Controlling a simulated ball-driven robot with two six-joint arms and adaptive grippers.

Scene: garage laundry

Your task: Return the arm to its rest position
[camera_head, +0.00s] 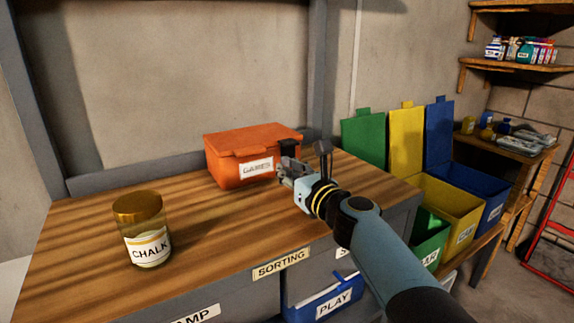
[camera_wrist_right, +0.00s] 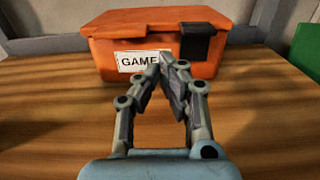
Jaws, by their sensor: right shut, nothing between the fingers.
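My right arm (camera_head: 375,240) reaches in from the lower right of the head view. Its gripper (camera_head: 284,168) is over the wooden bench, in front of the orange box labelled GAMES (camera_head: 228,165). In the right wrist view the gripper (camera_wrist_right: 166,62) has its fingertips together with nothing between them. The orange box (camera_wrist_right: 210,68) stands straight ahead of the fingers there, with its lid down and a black latch on its front. I cannot tell whether the fingertips touch the box. My left gripper is not in view.
A chalk jar (camera_head: 148,250) with a gold lid stands at the bench's left. The wooden bench top (camera_head: 205,225) is clear between jar and box. Green, yellow (camera_head: 450,212) and blue bins with raised lids stand to the right. A blue PLAY bin (camera_head: 325,300) sits below the bench edge.

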